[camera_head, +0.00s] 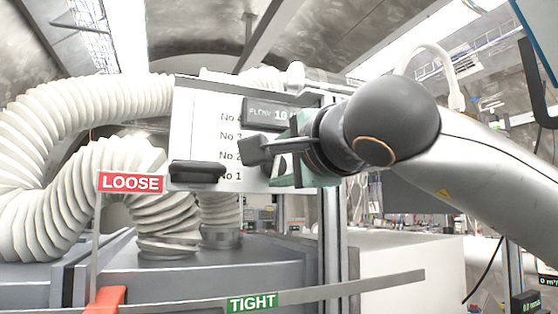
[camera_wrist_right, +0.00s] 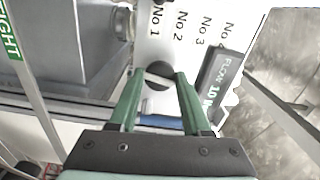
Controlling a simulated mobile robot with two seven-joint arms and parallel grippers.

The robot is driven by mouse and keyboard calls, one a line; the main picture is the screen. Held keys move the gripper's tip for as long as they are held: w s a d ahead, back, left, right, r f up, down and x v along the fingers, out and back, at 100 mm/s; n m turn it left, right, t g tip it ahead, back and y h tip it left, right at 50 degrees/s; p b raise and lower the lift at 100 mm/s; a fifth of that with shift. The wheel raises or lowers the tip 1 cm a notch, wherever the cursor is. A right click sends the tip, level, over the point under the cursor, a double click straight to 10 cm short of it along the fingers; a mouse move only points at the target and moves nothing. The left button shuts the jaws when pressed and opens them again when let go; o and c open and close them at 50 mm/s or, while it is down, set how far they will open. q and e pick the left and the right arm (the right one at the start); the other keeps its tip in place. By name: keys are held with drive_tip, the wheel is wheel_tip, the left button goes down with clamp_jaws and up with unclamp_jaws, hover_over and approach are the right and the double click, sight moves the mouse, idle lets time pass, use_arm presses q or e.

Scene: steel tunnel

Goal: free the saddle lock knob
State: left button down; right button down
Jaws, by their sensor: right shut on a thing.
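My right gripper (camera_wrist_right: 160,76) has its green fingers on either side of a dark round knob (camera_wrist_right: 158,82), which I take to be the saddle lock knob, and is shut on it. A pale bar crosses the knob between the fingertips. In the head view the right gripper (camera_head: 296,152) is at the right edge of the white numbered panel (camera_head: 190,115), and its grip is partly hidden by the wrist. A dark block on a short stem (camera_head: 258,151) shows beside the fingers. A red LOOSE sign (camera_head: 130,182) and a green TIGHT sign (camera_head: 252,302) stand in front. My left gripper is out of view.
A black handle-like piece (camera_head: 197,172) sits low on the panel, near No 1. A dark FLOW display (camera_head: 268,113) is close above the gripper. Ribbed white ducts (camera_head: 85,105) fill the left. A red piece (camera_head: 105,300) is at the lower left, by a grey strip (camera_head: 370,287).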

idle(0.5)
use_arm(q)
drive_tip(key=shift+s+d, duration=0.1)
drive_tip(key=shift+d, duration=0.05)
use_arm(e)
drive_tip(key=shift+c, duration=1.8)
unclamp_jaws()
drive_tip(key=shift+s+d, duration=0.15)
drive_tip(key=shift+s, duration=0.4)
use_arm(q)
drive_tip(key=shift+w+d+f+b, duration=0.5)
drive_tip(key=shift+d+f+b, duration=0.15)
drive_tip(key=shift+b, duration=0.7)
use_arm(e)
drive_tip(key=v, duration=1.1)
drive_tip(key=shift+s+d, duration=0.15)
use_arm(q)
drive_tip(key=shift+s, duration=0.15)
use_arm(e)
drive_tip(key=shift+f, duration=0.1)
